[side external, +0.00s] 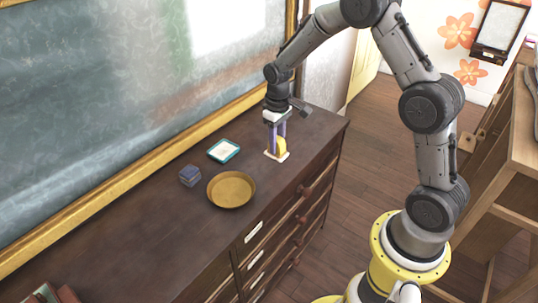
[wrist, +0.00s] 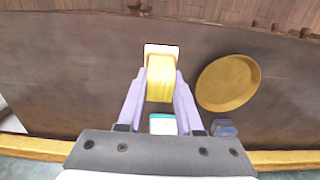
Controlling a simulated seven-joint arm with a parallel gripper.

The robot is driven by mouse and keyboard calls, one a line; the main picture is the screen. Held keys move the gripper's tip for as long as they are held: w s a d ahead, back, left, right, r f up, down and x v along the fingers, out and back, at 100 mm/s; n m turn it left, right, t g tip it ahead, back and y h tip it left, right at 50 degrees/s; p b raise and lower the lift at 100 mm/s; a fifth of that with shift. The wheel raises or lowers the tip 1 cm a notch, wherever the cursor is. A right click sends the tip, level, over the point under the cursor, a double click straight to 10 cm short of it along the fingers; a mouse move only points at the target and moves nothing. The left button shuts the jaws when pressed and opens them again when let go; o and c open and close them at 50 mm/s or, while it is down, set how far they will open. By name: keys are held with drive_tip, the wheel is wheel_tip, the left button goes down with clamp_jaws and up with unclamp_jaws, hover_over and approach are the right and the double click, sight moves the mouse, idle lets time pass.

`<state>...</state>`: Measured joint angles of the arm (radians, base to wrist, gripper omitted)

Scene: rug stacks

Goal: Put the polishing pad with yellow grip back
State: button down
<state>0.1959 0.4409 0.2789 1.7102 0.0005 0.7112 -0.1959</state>
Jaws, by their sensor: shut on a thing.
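The polishing pad with a yellow grip (side external: 281,146) has a pale, flat base and a yellow upper part. It is at the right part of the dark dresser top in the side view. My gripper (side external: 276,143) points down and is shut on the yellow grip. In the wrist view the yellow grip (wrist: 160,80) sits between my two lilac fingers (wrist: 160,92), with the pale base showing beyond it. The base is at or just above the wood; I cannot tell whether it touches.
A round golden dish (side external: 231,190) stands near the dresser's front edge. A small teal-rimmed white tray (side external: 223,151) and a dark blue block (side external: 190,176) lie left of the pad. A gold-framed board (side external: 120,100) rises behind the dresser top (side external: 140,235). The front left is largely clear.

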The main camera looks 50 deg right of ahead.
drive_tip(key=w+f, duration=0.3)
drive_tip(key=f, duration=0.1)
drive_tip(key=shift+w+d, duration=0.15)
drive_tip(key=shift+d, duration=0.2)
drive_tip(key=shift+w+f, duration=0.1)
drive_tip(key=shift+f, duration=1.5)
drive_tip(key=shift+f, duration=0.2)
drive_tip(key=c, duration=0.6)
unclamp_jaws()
drive_tip(key=shift+r, duration=0.1)
